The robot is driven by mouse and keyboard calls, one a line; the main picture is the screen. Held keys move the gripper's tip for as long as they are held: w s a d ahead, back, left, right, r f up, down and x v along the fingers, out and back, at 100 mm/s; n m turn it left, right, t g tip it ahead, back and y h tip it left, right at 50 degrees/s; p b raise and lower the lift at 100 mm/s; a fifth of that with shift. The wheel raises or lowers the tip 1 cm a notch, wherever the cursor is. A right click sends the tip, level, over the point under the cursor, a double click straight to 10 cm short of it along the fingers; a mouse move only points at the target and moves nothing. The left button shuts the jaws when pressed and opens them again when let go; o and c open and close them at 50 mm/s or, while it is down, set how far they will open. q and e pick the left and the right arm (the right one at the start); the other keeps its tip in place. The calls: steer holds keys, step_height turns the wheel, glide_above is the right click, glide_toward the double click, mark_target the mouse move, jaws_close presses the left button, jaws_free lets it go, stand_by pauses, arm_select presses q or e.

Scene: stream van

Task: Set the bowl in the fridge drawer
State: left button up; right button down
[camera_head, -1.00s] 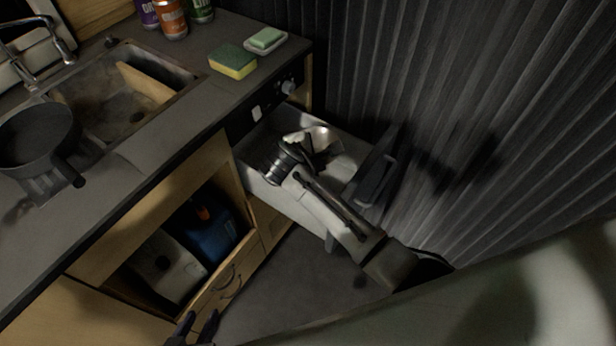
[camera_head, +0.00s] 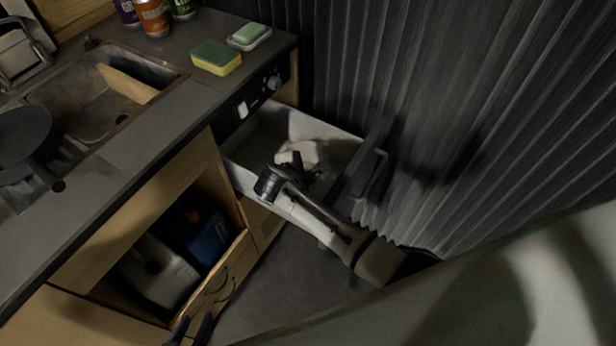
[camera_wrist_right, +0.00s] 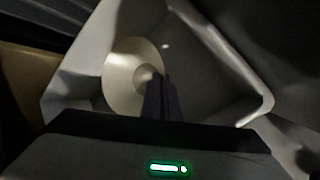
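The pale bowl (camera_head: 297,152) is tilted inside the open fridge drawer (camera_head: 241,180), partly hidden by my right gripper (camera_head: 304,171). In the right wrist view the bowl (camera_wrist_right: 122,82) shows as a round, light shape with a smaller round part at its middle. The right fingers (camera_wrist_right: 162,98) are close together and overlap its right side; they look shut on it, though the contact itself is dark. The drawer's pale walls (camera_wrist_right: 225,60) surround it there. My left gripper (camera_head: 194,329) is at the bottom edge, empty, its two dark fingers apart.
The counter holds a sponge (camera_head: 216,57), a green soap on a dish (camera_head: 249,36), cans (camera_head: 152,18), a sink (camera_head: 75,105) and a dark pan (camera_head: 22,135). An open cabinet below holds a blue container (camera_head: 203,240) and a white one (camera_head: 155,272). A corrugated dark wall (camera_head: 450,90) is at the right.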

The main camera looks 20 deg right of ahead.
arm_select(q)
steer(key=shift+f, duration=0.15)
arm_select(e)
steer(key=shift+f, duration=0.3)
arm_select(q)
steer(key=shift+s, duration=0.1)
arm_select(e)
steer(key=c, duration=2)
jaws_free()
